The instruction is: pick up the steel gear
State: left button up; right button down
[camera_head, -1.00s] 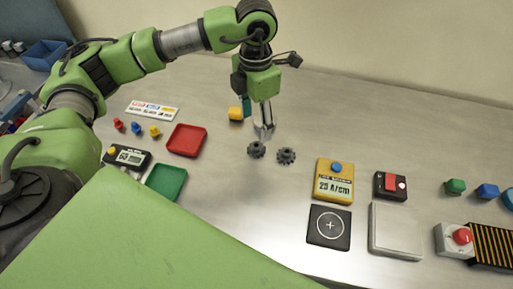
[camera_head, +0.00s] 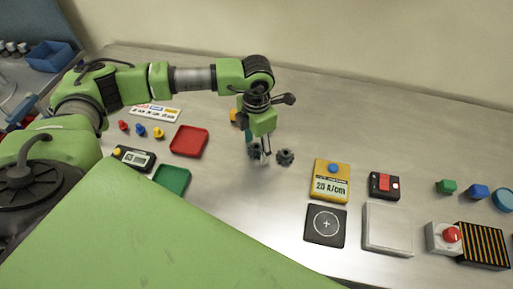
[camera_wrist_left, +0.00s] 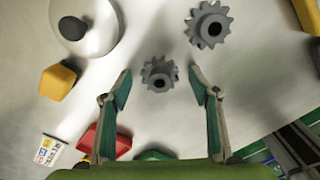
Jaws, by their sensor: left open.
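Two small grey toothed gears lie close together on the table. The left gear (camera_head: 254,150) is partly hidden by my left gripper (camera_head: 264,157); the right gear (camera_head: 285,157) is just to the gripper's right. Both look much alike, and I cannot tell by colour which is the steel one. In the left wrist view, my open gripper (camera_wrist_left: 159,74) has one gear (camera_wrist_left: 160,76) in line with the gap between its fingertips, with no finger visibly closed on it. The other gear (camera_wrist_left: 208,25) is beyond the right finger.
A red tray (camera_head: 189,140) and a green tray (camera_head: 172,179) are left of the gears. A yellow device (camera_head: 331,187), a black pad (camera_head: 326,227) and a pale plate (camera_head: 388,230) are to the right. A yellow block (camera_wrist_left: 57,82) lies near the gripper.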

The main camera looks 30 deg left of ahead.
pick_arm(q)
jog(key=c, duration=1.5)
jog(key=shift+r, duration=0.1)
jog(key=shift+c, duration=0.2)
